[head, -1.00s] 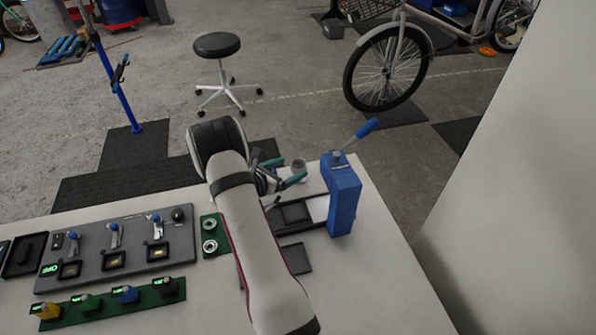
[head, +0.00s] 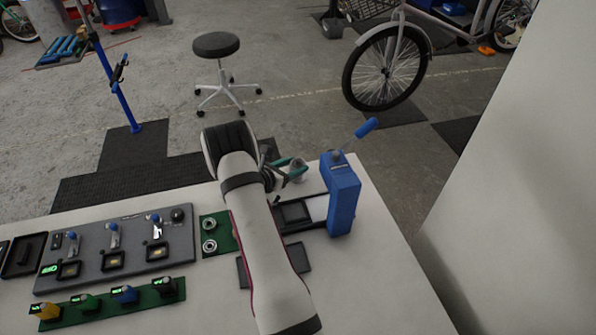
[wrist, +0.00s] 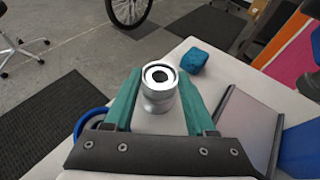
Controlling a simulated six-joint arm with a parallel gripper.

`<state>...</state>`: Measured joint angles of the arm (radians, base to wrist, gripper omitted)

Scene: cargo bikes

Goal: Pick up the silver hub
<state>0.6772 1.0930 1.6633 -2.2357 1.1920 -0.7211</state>
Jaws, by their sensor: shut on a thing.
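The silver hub (wrist: 159,86) is a shiny cylinder with a dark hole in its top. In the wrist view it stands upright between the teal fingers of my gripper (wrist: 157,92), which are shut on it. In the head view my gripper (head: 292,168) is at the back of the bench, left of the blue press, and the hub (head: 299,165) shows only in part behind the fingers. I cannot tell whether the hub still touches the bench top.
The blue press (head: 343,195) with its lever stands just right of my gripper. A green mat (head: 221,243) with two silver rings lies left of my arm. A grey panel (head: 119,251) with levers is farther left. A blue lump (wrist: 193,61) lies behind the hub.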

